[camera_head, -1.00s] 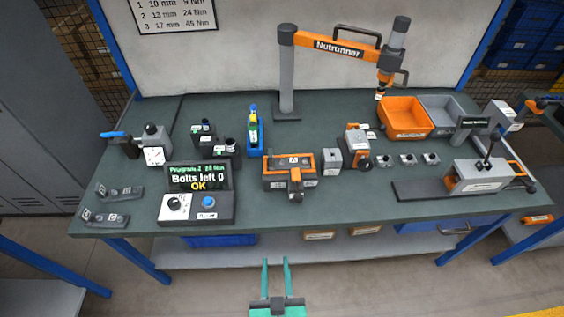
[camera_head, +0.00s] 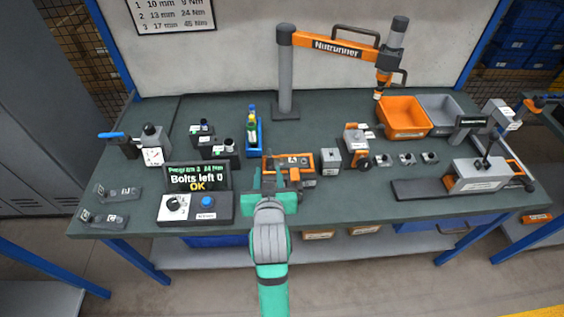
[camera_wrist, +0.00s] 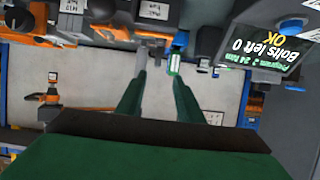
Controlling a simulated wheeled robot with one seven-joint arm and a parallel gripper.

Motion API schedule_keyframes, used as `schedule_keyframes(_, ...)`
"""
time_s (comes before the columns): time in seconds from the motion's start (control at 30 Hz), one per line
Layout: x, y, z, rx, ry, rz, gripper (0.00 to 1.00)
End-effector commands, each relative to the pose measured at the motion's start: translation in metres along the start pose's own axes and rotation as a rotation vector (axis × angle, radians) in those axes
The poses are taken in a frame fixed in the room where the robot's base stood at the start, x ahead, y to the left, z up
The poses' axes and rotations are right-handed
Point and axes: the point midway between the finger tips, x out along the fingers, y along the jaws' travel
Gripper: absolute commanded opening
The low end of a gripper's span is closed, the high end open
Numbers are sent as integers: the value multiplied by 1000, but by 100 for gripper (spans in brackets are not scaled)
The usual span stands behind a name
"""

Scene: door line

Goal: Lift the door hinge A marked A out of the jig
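The orange and grey jig (camera_head: 303,168) stands near the front middle of the bench. A grey part with a white label marked A (camera_head: 292,160), seemingly hinge A, lies in it. My gripper (camera_head: 271,163) is in front of and over the jig's left part, and my arm hides some of the jig's front. In the wrist view the two fingers (camera_wrist: 158,76) are apart with nothing between them. An orange part, probably of the jig, shows at the top of that view (camera_wrist: 112,28). I cannot tell whether the fingers touch anything.
The display reading "Bolts left 0, OK" (camera_head: 198,178) stands just left of my gripper. A blue holder with a bottle (camera_head: 254,138) is behind it. A grey block (camera_head: 330,158) is to the right. Two loose hinges (camera_head: 112,193) (camera_head: 104,219) lie at the far left.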

Motion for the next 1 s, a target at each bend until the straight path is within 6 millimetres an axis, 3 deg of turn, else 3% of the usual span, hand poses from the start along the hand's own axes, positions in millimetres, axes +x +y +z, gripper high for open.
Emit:
schedule_keyframes(0.33, 44, 0, -2, 0, -2, 0, 34)
schedule_keyframes(0.57, 59, 1, -2, 0, -1, 0, 34)
schedule_keyframes(1.0, 107, 6, -3, 0, -1, 0, 34)
